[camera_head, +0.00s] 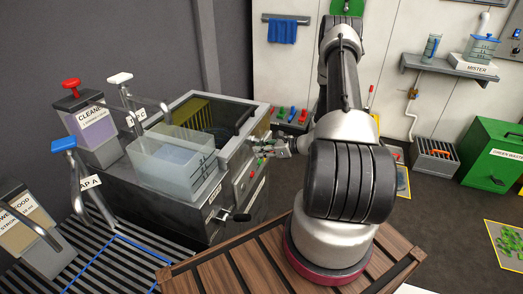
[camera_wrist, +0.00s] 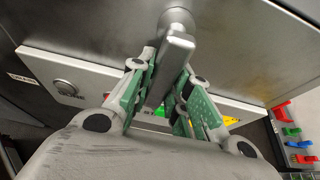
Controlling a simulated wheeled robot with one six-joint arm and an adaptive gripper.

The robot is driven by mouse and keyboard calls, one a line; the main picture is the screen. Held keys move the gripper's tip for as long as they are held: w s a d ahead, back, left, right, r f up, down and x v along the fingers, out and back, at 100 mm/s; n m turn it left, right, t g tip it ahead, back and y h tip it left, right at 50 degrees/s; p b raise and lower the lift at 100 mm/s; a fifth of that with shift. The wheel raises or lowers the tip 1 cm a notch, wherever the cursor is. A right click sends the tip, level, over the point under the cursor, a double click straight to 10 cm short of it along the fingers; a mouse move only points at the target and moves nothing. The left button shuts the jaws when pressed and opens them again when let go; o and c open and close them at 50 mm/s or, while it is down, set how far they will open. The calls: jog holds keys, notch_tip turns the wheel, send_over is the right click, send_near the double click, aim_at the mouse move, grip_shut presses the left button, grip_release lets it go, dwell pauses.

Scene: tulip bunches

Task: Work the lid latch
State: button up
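A grey metal handle (camera_wrist: 172,55) on a round boss sticks out from the machine's metal face in the wrist view; it looks like the latch. My gripper (camera_wrist: 166,68) has its green-padded fingers on either side of this handle. Whether the pads press on it or stand just clear, I cannot tell. In the head view my gripper (camera_head: 268,149) is at the right side of the grey machine (camera_head: 190,205), near its upper edge. The latch is too small and covered there to make out. The machine's open top has a dark opening (camera_head: 232,117).
A clear tub (camera_head: 172,160) sits on the machine's top. Colored levers (camera_head: 290,112) stand behind my gripper. A wooden slatted deck (camera_head: 245,268) lies in front.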

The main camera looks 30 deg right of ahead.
grip_shut()
jog(key=shift+s, duration=0.1)
jog(key=m+y, duration=0.1)
jog(key=a+m+g, duration=0.1)
jog(key=shift+s+r+m+y, duration=0.15)
jog(key=shift+s+m+y, duration=0.15)
jog(key=shift+m+y, duration=0.1)
jog(key=m+y, duration=0.1)
jog(key=m, duration=0.1)
jog(key=s+a+r+m+g+y, duration=0.1)
jog(key=shift+a+m, duration=0.1)
jog(key=shift+m, duration=0.3)
jog(key=m, duration=0.1)
jog(key=r+m+y, duration=0.1)
jog(key=m+y, duration=0.1)
jog(key=shift+s+a+r+m, duration=0.15)
jog(key=shift+s+a+m, duration=0.05)
jog(key=shift+a+m, duration=0.1)
jog(key=shift+r+m+y, duration=0.35)
jog(key=shift+m+y, duration=0.05)
jog(key=shift+m, duration=0.4)
jog(key=shift+r+m+y, duration=0.3)
jog(key=shift+m+y, duration=0.1)
jog(key=shift+m, duration=0.4)
jog(key=o, duration=0.8)
grip_release()
jog(key=shift+s, duration=0.1)
